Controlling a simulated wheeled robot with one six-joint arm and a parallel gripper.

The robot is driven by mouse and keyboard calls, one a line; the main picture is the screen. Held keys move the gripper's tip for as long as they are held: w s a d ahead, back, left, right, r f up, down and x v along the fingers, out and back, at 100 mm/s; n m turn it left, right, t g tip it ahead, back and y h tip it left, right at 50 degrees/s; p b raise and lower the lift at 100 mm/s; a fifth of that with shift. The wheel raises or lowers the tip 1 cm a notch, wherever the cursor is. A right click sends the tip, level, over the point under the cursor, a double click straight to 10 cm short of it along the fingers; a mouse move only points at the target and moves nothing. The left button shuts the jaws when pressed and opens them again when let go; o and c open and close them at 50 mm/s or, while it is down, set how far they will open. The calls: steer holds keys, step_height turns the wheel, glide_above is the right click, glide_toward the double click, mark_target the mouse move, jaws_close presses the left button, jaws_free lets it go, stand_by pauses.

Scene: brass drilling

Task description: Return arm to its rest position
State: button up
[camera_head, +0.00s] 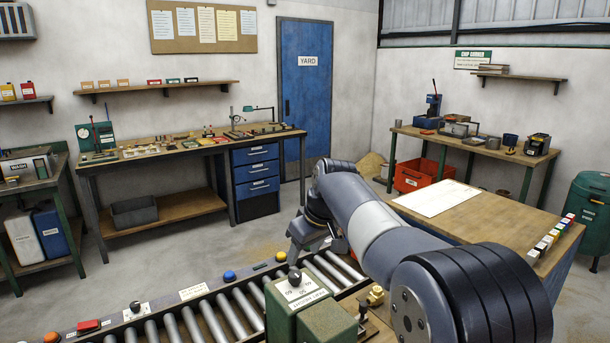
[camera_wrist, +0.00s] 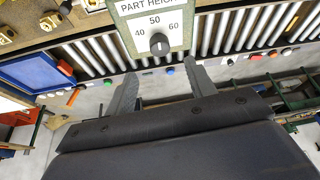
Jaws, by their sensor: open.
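My arm (camera_head: 375,225) reaches from the lower right of the head view toward the middle, over the roller conveyor and beside the wooden bench. In the wrist view, the two grey fingers of my gripper (camera_wrist: 162,86) stand apart. Nothing shows between them. The part-height box (camera_wrist: 150,22), with its black knob and 40, 50, 60 marks, lies beyond the fingertips. The same green box (camera_head: 285,318) stands at the bottom of the head view. The fingertips cannot be made out clearly in the head view.
The roller conveyor (camera_head: 205,325) runs along the front, with buttons on its rail. A brass fitting (camera_head: 376,296) sits right of the green box. A wooden bench (camera_head: 490,225) bears a white sheet (camera_head: 438,198). Open floor (camera_head: 190,255) lies behind the conveyor, before the back workbench (camera_head: 180,152).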

mark_target(295, 274)
steer(key=p+x, duration=0.1)
steer(key=x, duration=0.7)
steer(key=shift+a+f, duration=0.15)
steer(key=shift+f, duration=0.15)
steer(key=shift+w+r+m, duration=0.1)
steer(key=shift+m, duration=0.3)
steer(key=shift+m+t+h, duration=0.3)
steer(key=shift+m, duration=0.3)
steer(key=m+h+b, duration=0.1)
steer(key=m, duration=0.2)
steer(key=m+h, duration=0.1)
steer(key=m, duration=0.2)
steer(key=m+h+b, duration=0.1)
steer(key=m, duration=0.2)
steer(key=shift+a+m+h, duration=0.25)
steer(key=shift+m+h, duration=0.05)
steer(key=shift+m, duration=0.1)
steer(key=v, duration=1.1)
steer(key=shift+s+b, duration=0.25)
steer(key=shift+b, duration=0.1)
